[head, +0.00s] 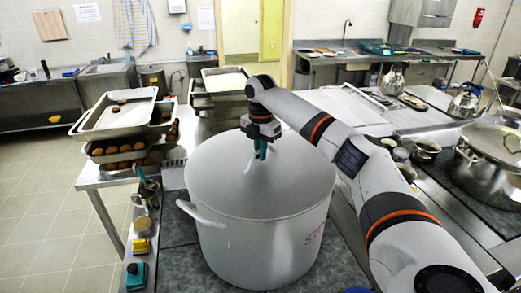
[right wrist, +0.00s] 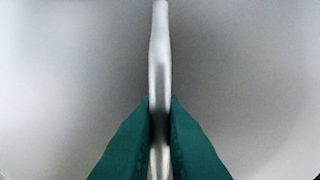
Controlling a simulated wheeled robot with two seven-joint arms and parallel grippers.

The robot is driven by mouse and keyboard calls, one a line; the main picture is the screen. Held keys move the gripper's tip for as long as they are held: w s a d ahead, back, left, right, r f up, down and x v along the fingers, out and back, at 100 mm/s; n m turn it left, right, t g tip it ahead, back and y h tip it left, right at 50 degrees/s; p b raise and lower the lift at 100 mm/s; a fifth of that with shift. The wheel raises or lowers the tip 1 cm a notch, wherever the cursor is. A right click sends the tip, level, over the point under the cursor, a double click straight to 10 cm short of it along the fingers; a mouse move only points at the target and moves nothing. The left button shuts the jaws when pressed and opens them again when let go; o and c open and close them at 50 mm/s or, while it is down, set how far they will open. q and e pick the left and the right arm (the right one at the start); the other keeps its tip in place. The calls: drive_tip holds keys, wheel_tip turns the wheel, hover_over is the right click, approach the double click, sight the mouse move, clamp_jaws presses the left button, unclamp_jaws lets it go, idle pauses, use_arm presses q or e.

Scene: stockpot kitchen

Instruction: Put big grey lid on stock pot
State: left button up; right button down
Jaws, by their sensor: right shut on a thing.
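The big grey lid (head: 215,172) covers the top of the stock pot (head: 245,250) in the head view. The pot is a large pale grey vessel with a side handle on the left and red lettering on its front right. No clear gap shows between lid and rim, but I cannot tell if the lid fully rests there. My right gripper (head: 260,150) is above the lid, shut on its handle. In the right wrist view its teal fingertips (right wrist: 160,125) pinch the upright metal handle (right wrist: 159,60), with the lid's grey surface behind. My left gripper is not in view.
Stacked trays (head: 118,120) with round brown items stand at the left. Small containers (head: 146,190) line the counter's left edge. A lidded metal pot (head: 485,165) and a kettle (head: 464,103) stand at the right. My right arm spans the counter right of the stock pot.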

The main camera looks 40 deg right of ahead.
drive_tip(key=shift+r, duration=0.1)
drive_tip(key=c, duration=1.5)
unclamp_jaws()
drive_tip(key=shift+o, duration=0.3)
drive_tip(key=shift+a, duration=0.1)
drive_tip(key=shift+s, duration=0.1)
